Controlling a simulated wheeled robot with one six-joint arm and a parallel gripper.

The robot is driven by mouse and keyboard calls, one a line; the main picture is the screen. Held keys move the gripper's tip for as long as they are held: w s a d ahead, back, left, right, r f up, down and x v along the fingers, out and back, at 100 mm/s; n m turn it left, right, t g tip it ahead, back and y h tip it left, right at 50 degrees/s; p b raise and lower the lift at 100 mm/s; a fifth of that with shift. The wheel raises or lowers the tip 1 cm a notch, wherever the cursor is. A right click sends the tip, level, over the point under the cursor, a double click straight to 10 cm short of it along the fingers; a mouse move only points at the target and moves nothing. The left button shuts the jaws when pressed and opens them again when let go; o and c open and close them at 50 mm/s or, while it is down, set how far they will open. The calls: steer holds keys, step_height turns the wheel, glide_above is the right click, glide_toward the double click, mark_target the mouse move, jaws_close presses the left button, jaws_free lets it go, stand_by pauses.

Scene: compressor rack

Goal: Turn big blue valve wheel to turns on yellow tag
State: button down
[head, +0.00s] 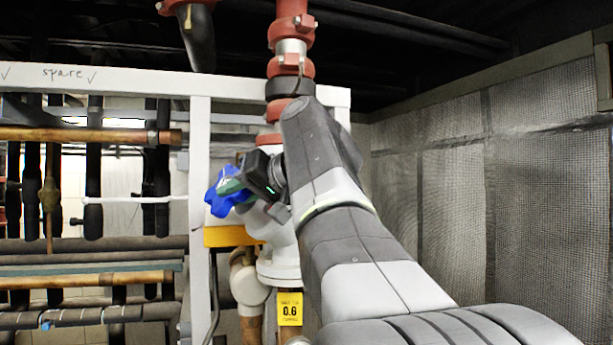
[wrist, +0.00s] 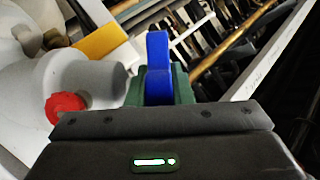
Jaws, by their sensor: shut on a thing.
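The big blue valve wheel (head: 224,193) is at the centre left of the head view, in front of the white valve body (head: 278,245). My gripper (head: 240,186) is at the wheel and shut on its rim. In the wrist view a blue part of the wheel (wrist: 158,65) stands between the green fingertips of my gripper (wrist: 160,88). The rest of the wheel is hidden by my gripper.
A white frame post (head: 200,230) stands just left of the wheel. A yellow block (head: 230,236) sits below the wheel. A small red knob (wrist: 66,107) shows in the wrist view. Copper and black pipes (head: 90,135) fill the left; a mesh-covered wall (head: 480,180) is at right.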

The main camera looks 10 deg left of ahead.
steer(key=shift+w+d+r+n+g+h, duration=0.1)
steer(key=shift+r+n+g+h, duration=0.2)
steer(key=shift+g, duration=0.25)
steer(key=shift+w+d+r+n+g+h, duration=0.1)
steer(key=shift+n+g+h, duration=0.1)
steer(key=shift+g+h, duration=0.3)
steer(key=shift+w+r+n+g+h, duration=0.15)
steer(key=shift+n+g+h, duration=0.25)
steer(key=shift+g+h, duration=0.45)
steer(key=shift+g, duration=0.4)
steer(key=c, duration=1.3)
jaws_free()
steer(key=shift+r, duration=0.1)
